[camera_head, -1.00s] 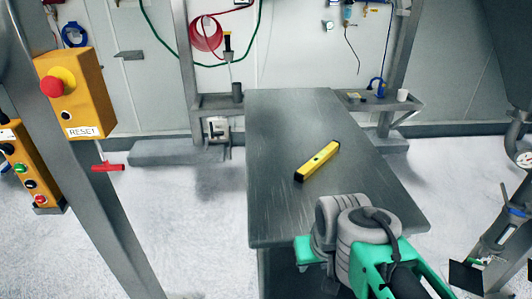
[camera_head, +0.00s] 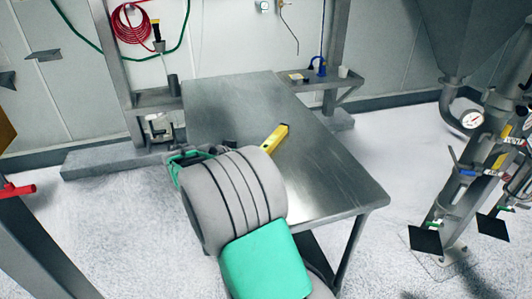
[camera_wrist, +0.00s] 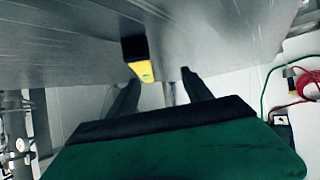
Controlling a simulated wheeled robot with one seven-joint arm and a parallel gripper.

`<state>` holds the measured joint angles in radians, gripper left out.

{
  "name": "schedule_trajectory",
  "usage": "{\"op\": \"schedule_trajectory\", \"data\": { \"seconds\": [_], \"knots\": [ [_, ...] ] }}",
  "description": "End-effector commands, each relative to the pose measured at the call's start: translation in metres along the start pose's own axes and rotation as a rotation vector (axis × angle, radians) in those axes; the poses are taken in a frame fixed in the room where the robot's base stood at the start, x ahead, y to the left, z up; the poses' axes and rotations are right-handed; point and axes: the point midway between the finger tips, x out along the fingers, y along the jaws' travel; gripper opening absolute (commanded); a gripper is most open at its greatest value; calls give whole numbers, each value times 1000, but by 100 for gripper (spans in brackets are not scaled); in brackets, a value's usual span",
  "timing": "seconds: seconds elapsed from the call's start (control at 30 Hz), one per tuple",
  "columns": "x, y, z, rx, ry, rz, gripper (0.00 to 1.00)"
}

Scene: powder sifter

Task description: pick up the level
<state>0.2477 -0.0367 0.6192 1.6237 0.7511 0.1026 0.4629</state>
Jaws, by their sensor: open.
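The level (camera_head: 274,138) is a yellow bar lying on the grey metal table (camera_head: 335,180). In the head view its near end is hidden behind my arm. In the wrist view the level (camera_wrist: 143,68) shows its black end and a short yellow length, ahead of the fingers and nearer the left one. My gripper (camera_wrist: 159,77) is open, with its two dark fingers apart and nothing held between them. In the head view my arm covers most of the gripper, so its exact distance from the level cannot be told.
A side shelf (camera_head: 330,84) at the table's back right holds a white cup (camera_head: 343,72) and a blue item. Another shelf (camera_head: 160,98) stands at the back left. A hopper with a gauge (camera_head: 472,119) is on the right. The tabletop right of the level is clear.

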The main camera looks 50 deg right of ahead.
Motion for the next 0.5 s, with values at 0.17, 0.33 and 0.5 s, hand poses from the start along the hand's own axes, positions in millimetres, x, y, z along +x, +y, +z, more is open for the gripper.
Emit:
{"op": "schedule_trajectory", "data": {
  "seconds": [0.17, 0.33, 0.5],
  "knots": [
    [53, 32, -20, 80, 179, 115, 58],
    [75, 38, -28, 86, 190, 122, 58],
    [103, 42, -29, 84, 187, 124, 58]
  ]
}}
